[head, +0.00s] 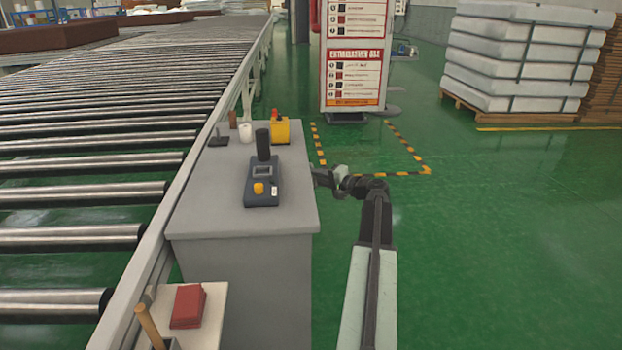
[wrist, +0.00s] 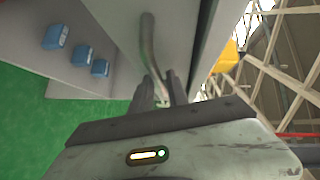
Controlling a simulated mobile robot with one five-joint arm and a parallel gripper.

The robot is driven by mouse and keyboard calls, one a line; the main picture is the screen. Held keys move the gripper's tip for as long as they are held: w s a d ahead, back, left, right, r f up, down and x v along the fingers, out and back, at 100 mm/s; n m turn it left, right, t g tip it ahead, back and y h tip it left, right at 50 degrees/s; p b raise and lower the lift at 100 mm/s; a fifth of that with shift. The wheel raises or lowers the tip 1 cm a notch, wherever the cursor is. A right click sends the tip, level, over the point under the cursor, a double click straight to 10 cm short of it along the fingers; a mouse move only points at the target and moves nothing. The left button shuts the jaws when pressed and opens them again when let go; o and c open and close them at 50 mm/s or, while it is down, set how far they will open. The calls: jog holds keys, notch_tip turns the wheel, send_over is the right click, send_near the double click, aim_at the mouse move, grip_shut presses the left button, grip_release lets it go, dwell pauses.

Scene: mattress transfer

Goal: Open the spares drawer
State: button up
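A grey cabinet (head: 262,275) stands beside the roller conveyor, and its right side faces my arm in the head view. In the wrist view, a bent metal bar handle (wrist: 148,40) sits on a light grey front panel (wrist: 112,22). My gripper (wrist: 164,84) reaches this handle, with its two dark fingers close together around one end of the bar. A narrow gap shows between the fingers; whether they press on the bar is unclear. In the head view my gripper (head: 318,178) is at the cabinet's upper right edge. The drawer front is hidden there.
On the cabinet top are a dark blue device (head: 263,188), a yellow box (head: 280,131) and a white cup (head: 245,133). Several small blue blocks (wrist: 82,55) show on a grey surface in the wrist view. Green floor (head: 480,250) is open to the right.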

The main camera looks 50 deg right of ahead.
jog(key=shift+w+f, duration=0.1)
jog(key=shift+w, duration=0.45)
grip_shut()
dwell(0.5)
dwell(0.5)
